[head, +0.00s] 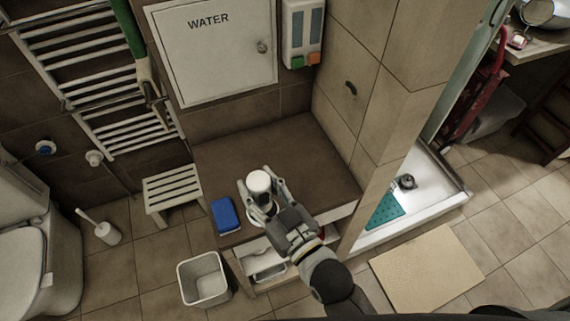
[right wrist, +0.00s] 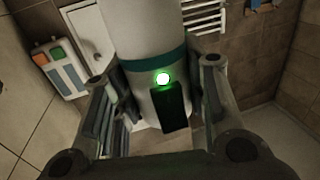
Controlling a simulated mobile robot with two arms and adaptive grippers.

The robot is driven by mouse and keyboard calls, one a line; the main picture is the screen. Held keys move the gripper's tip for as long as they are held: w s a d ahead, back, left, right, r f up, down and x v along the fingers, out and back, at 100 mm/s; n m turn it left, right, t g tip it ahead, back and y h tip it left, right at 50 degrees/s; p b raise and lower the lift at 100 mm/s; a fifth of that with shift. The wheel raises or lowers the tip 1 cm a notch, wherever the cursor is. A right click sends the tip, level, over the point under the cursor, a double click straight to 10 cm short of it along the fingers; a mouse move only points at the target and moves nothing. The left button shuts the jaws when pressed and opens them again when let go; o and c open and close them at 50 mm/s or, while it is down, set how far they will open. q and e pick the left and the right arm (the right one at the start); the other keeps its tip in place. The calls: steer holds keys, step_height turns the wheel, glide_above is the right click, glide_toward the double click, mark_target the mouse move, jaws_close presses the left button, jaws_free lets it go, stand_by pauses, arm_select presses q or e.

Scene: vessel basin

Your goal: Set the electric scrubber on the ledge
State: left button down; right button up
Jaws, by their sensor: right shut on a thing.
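The electric scrubber (head: 259,184) is a white upright cylinder over the front part of the brown ledge (head: 290,150). In the right wrist view the scrubber (right wrist: 148,55) has a teal band, a lit green light and a dark panel. My right gripper (head: 264,194) is shut around the scrubber, with a finger on each side; the fingers also show in the right wrist view (right wrist: 160,95). I cannot tell whether the scrubber's lower end touches the ledge. My left gripper is not in view.
A blue sponge (head: 226,215) lies on the ledge, left of the scrubber. The back and right of the ledge are bare. A tiled wall (head: 385,110) bounds it on the right. A white bin (head: 204,280) and a slatted stool (head: 172,188) stand on the floor.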

steer(key=w+d+f+b, duration=0.2)
steer(key=w+f+b, duration=1)
steer(key=b, duration=0.5)
steer(key=shift+w+d+f, duration=0.25)
steer(key=shift+w+f, duration=0.15)
steer(key=shift+w, duration=0.3)
steer(key=o, duration=0.6)
steer(key=shift+f, duration=0.2)
steer(key=shift+c, duration=0.2)
steer(key=o, duration=0.4)
steer(key=shift+o, duration=0.2)
